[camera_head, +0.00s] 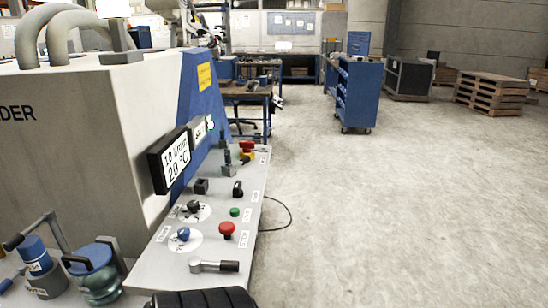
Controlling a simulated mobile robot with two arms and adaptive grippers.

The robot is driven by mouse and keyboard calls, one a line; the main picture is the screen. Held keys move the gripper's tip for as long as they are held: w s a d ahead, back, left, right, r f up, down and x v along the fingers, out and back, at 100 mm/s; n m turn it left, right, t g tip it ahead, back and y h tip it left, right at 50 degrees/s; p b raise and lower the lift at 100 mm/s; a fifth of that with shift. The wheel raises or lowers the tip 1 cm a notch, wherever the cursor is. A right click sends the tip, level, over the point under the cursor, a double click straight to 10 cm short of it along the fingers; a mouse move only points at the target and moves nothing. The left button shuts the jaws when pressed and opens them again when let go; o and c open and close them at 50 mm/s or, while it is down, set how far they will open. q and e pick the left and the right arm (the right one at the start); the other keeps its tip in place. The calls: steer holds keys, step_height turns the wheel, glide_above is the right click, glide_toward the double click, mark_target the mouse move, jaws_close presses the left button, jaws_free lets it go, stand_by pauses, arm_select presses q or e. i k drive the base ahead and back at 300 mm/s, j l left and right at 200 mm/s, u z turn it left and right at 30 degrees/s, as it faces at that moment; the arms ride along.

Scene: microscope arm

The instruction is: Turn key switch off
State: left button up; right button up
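A light grey control panel (209,222) slopes beside the large machine. It carries several knobs, buttons and levers with small labels that I cannot read. A small black switch (237,188) stands on the panel's right side, above a green button (234,212); it may be the key switch, but I cannot tell for sure, nor its setting. A lever with a black grip (227,266) lies at the panel's near end.
A red button (227,228), a blue knob (183,234) and a black knob (194,207) crowd the panel. A display (171,160) juts from the machine (75,140). Blue-topped fittings (97,270) stand at lower left. The concrete floor (400,200) on the right is clear.

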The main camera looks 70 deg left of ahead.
mark_target(227, 171)
steer(key=i+j+u, duration=0.1)
steer(key=i+u, duration=0.9)
steer(key=u, duration=0.15)
steer(key=i+l+u, duration=0.25)
steer(key=u, duration=0.15)
